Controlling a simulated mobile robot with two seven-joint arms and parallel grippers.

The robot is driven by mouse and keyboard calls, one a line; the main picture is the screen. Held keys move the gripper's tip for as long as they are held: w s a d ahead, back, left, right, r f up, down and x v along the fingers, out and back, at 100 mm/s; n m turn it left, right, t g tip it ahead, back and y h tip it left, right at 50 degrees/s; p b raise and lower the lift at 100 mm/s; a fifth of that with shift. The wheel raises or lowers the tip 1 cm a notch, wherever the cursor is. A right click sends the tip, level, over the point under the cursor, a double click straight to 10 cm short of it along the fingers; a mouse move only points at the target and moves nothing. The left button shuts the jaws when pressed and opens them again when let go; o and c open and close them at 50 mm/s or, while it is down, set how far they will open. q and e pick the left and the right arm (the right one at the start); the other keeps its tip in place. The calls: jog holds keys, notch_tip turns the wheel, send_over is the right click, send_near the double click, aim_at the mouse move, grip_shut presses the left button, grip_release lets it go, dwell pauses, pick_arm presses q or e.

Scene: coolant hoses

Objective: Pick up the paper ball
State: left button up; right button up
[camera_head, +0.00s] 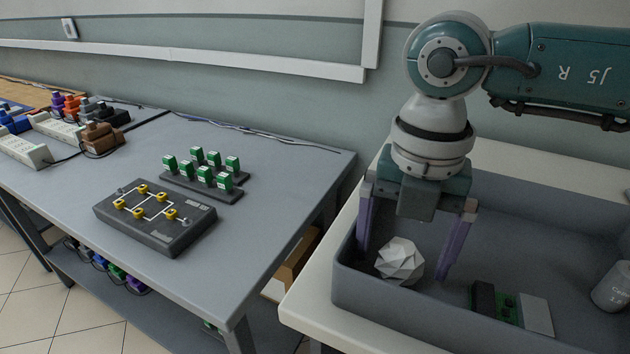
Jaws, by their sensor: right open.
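The paper ball (400,261) is white and crumpled into facets. It sits inside the grey bin (392,310), near the bin's left front corner. My right gripper (404,262) comes down from above with its two purple fingers spread wide. In the picture the ball lies between the fingers, closer to the left one. Neither finger clearly presses on it, and I cannot tell the exact depth between them. My left gripper is not in view.
The bin also holds a circuit board with a grey block (537,316) and a light can (612,287) at right. On the grey table (280,215) at left stand a black panel (155,216), green blocks (198,172) and several plugs. A gap separates the two tables.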

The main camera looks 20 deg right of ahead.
jog(key=c, duration=1.4)
jog(key=shift+r, duration=0.2)
